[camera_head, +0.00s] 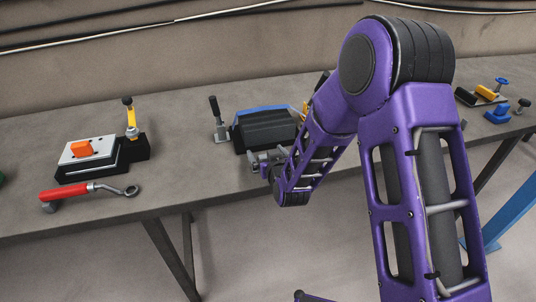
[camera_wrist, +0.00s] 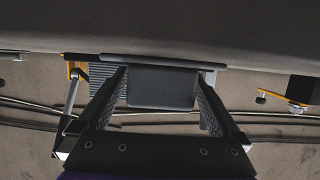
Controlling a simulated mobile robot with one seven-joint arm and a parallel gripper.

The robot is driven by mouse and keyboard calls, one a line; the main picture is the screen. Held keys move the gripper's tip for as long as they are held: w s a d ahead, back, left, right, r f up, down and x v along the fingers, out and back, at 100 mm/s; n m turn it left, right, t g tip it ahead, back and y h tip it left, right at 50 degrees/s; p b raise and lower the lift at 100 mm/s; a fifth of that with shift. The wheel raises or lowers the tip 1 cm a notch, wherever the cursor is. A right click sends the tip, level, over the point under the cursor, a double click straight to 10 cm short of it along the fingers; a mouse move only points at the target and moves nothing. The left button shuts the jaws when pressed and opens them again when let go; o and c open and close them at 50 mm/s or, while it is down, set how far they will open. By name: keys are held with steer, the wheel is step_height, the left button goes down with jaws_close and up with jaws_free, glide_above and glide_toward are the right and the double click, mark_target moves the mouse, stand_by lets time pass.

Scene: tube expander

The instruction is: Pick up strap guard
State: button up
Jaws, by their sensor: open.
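A dark grey ribbed block (camera_head: 268,131) with a blue strip (camera_head: 262,108) along its back edge sits at the middle of the bench. No part is labelled, so I cannot tell for sure which piece is the strap guard. My gripper (camera_head: 264,160) is at the front of this block in the head view. In the wrist view, my gripper (camera_wrist: 163,82) is open, one finger on each side of a smooth dark grey piece (camera_wrist: 161,88). I cannot tell whether the fingers touch it. My arm hides the block's right end in the head view.
A clamp lever (camera_head: 217,120) stands left of the block. Further left are a black fixture with a white plate (camera_head: 88,150) and orange piece, and a red-handled tool (camera_head: 75,192). Blue and yellow parts (camera_head: 497,113) lie far right. A wall with cables runs behind.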

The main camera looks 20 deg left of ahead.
steer(key=shift+w+a, duration=0.1)
steer(key=shift+c, duration=0.2)
steer(key=c, duration=1.3)
steer(key=shift+o, duration=0.2)
